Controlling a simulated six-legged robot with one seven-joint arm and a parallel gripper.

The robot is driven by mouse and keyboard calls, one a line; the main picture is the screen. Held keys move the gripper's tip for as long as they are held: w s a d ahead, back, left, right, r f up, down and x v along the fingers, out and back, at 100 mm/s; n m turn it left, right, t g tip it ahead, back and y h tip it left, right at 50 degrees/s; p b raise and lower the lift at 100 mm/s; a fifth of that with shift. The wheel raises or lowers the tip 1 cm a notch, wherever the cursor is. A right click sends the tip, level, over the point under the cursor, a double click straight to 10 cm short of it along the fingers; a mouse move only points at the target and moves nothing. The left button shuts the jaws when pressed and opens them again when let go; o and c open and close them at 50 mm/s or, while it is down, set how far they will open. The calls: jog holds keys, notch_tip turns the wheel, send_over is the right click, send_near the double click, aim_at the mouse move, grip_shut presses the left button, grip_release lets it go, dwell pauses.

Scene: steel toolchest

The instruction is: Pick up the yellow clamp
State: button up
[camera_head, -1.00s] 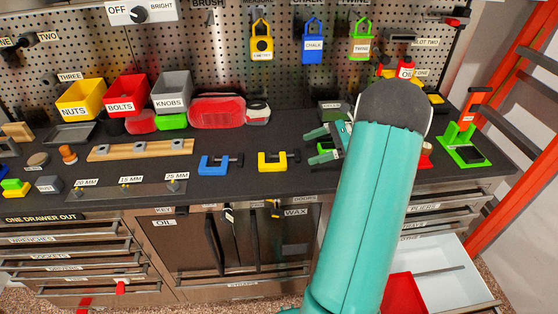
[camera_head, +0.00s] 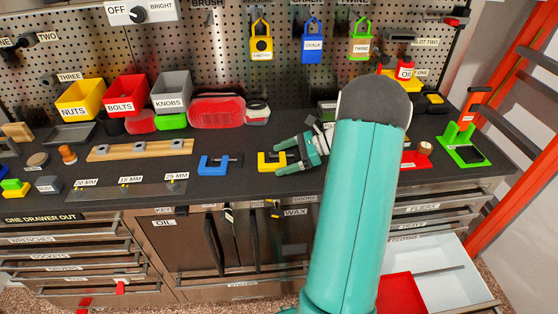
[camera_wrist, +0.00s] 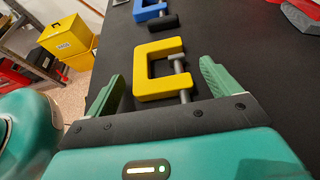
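The yellow clamp (camera_head: 267,161) lies on the dark bench top, in the middle of the head view, with my gripper (camera_head: 283,157) reaching in from its right. In the wrist view the yellow clamp (camera_wrist: 151,73) lies ahead of and partly between the two green fingers of my gripper (camera_wrist: 160,88). The fingers are wide apart with nothing held between them. The clamp's grey screw end points back toward my gripper. In the head view the fingers cover the clamp's right part. Whether a finger touches the clamp cannot be told.
A blue clamp (camera_head: 213,166) lies left of the yellow one, and beyond it in the wrist view (camera_wrist: 150,10). A wooden rail (camera_head: 140,151) and a red case (camera_head: 217,111) sit farther left and back. An open white drawer (camera_head: 445,268) juts out at lower right.

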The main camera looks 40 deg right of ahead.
aim_at(284, 159)
jog(key=c, duration=1.3)
jog(key=shift+r, duration=0.15)
jog(key=shift+r, duration=0.45)
notch_tip(284, 159, up, 2)
jog(key=shift+r, duration=0.15)
jog(key=s+a+r, duration=0.9)
jog(key=a, duration=0.1)
jog(key=shift+s+r, duration=0.3)
jog(key=shift+s, duration=0.05)
